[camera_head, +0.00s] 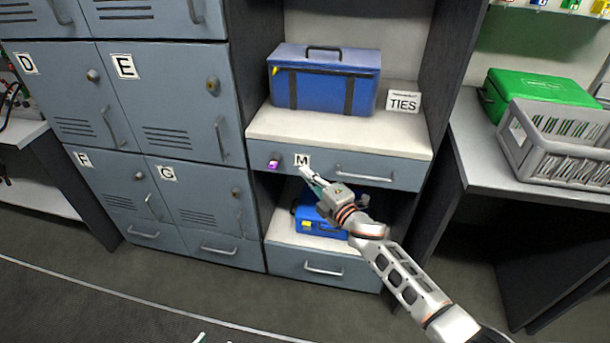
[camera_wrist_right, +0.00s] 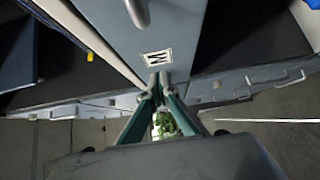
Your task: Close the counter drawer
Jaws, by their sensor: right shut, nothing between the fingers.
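The counter drawer (camera_head: 325,172) is the grey-blue front with a bar handle and an M label, under the pale counter top. It looks flush or nearly flush; I see no clear gap. In the right wrist view the drawer front (camera_wrist_right: 190,30) fills the top middle. My right gripper (camera_head: 304,175) is shut and empty, its tips at the drawer front just below the M label. The wrist view shows the closed tips (camera_wrist_right: 160,82) right by the label; contact cannot be told.
A blue case (camera_head: 325,80) and a TIES sign (camera_head: 403,102) stand on the counter. A pink-purple item (camera_head: 273,164) is on the drawer's left part. A smaller blue case (camera_head: 315,222) sits on the shelf below. Grey lockers (camera_head: 190,120) stand left, a side table (camera_head: 480,160) right.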

